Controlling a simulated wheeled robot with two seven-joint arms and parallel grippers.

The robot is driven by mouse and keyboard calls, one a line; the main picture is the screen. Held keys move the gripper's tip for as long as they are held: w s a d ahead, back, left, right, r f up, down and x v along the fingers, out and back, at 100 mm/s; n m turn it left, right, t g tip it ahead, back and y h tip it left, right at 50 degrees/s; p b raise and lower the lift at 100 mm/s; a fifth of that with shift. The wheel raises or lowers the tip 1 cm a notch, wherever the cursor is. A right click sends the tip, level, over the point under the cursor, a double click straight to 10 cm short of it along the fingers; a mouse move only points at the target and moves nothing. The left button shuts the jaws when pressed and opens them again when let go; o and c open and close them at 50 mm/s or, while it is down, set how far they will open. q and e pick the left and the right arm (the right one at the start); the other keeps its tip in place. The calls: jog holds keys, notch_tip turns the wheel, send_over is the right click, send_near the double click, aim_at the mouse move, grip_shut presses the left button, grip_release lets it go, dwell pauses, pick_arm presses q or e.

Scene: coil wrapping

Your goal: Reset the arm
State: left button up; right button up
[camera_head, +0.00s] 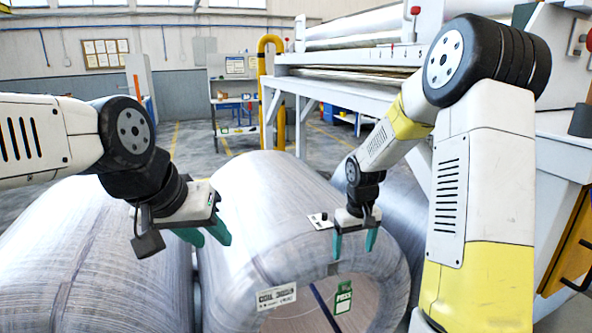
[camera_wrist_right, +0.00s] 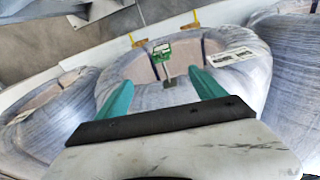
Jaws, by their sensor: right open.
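My left gripper (camera_head: 207,236) has teal fingers and hangs over the left part of the middle coil; its fingers overlap in this view, so its opening is unclear. My right gripper (camera_head: 354,244) is open and empty above the front rim of the middle wrapped coil (camera_head: 262,200). The right wrist view shows its two teal fingers (camera_wrist_right: 163,97) spread apart with the coil beyond. A green tag (camera_head: 343,297) and a white label (camera_head: 276,297) are on the coil's front. The green tag also shows between the fingers in the right wrist view (camera_wrist_right: 162,52).
Another wrapped coil (camera_head: 95,255) lies at the left, and one more (camera_head: 403,205) is partly hidden behind my right arm. A large white machine (camera_head: 345,62) stands at the back right. A yellow bent pipe (camera_head: 269,95) and a shelf stand (camera_head: 232,100) are further back.

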jog(key=s+r+m+t, duration=0.1)
jog(key=s+r, duration=0.4)
jog(key=r, duration=0.2)
jog(key=s+r+t, duration=0.1)
jog(key=s+r, duration=0.3)
jog(key=r, duration=0.3)
jog(key=s+a+r+t+y, duration=0.1)
jog(key=s+r, duration=0.2)
jog(key=s, duration=0.4)
jog(key=s+a+r+m+t+y, duration=0.1)
jog(key=s+r, duration=0.2)
jog(key=s, duration=0.4)
jog(key=shift+t, duration=0.3)
jog(key=shift+a, duration=0.1)
